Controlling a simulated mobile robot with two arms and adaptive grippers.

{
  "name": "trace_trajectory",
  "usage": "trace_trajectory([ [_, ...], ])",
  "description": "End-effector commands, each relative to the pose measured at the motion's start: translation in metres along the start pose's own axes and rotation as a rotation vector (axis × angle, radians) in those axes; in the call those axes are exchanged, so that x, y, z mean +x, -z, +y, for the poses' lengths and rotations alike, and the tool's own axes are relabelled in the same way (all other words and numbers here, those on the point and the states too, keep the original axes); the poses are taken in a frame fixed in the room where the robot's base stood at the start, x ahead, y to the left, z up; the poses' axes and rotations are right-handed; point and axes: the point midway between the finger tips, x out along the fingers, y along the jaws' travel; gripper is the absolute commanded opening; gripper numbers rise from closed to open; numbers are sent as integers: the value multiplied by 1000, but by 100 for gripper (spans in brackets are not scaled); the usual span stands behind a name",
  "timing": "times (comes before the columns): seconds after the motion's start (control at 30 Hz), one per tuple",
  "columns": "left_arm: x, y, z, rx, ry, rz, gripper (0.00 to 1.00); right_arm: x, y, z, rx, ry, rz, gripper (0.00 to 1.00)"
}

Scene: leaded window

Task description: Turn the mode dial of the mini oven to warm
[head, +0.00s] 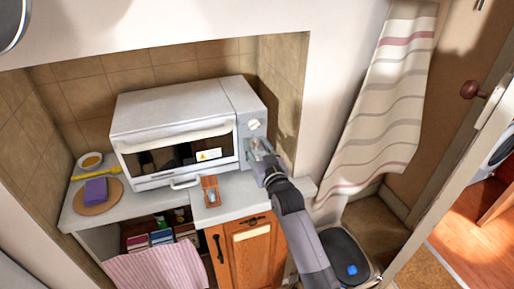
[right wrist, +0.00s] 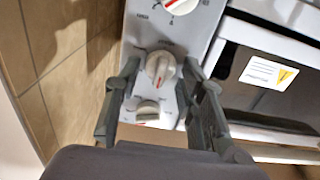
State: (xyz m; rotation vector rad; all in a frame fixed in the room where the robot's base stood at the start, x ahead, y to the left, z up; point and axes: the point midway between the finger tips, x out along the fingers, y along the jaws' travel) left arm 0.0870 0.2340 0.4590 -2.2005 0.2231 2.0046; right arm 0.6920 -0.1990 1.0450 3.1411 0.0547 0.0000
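The white mini oven (head: 175,110) stands on the counter in the tiled alcove. Its control panel is on the right side in the head view, with one pale dial (head: 254,124) showing above my right gripper (head: 262,150). The right wrist view shows three dials on the panel (right wrist: 205,28): one cut off at the top (right wrist: 180,5), a middle dial (right wrist: 160,67) with a red pointer mark, and another near the bottom (right wrist: 148,112). My right gripper (right wrist: 159,66) is open, its fingers on both sides of the middle dial. I cannot tell whether they touch it. The dial labels are too small to read.
A small wooden box (head: 210,191) is on the counter before the oven. A round board (head: 99,197) with a purple cloth (head: 96,189) lies to the left. A tiled side wall (head: 283,85) is close to the right of the panel. A striped curtain (head: 390,105) hangs farther right.

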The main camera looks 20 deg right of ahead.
Motion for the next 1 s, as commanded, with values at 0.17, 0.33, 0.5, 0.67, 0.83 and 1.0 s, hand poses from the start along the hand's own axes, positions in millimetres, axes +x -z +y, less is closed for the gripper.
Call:
trace_trajectory([
  [0.17,0,0,0,-1,0,0,45,0,0,0,0,0,0,22],
  [0.33,0,0,0,-1,0,0,45,0,0,0,0,0,0,11],
  [0.5,0,0,0,-2,1,0,45,0,0,0,0,0,0,0],
  [0.67,0,0,0,-2,1,-1,45,0,0,0,5,0,0,0],
  [0.83,-2,0,0,-2,1,-1,45,0,0,0,44,0,-1,0],
  [1.0,-6,0,0,-3,1,-1,45,0,1,0,135,-1,-1,0],
])
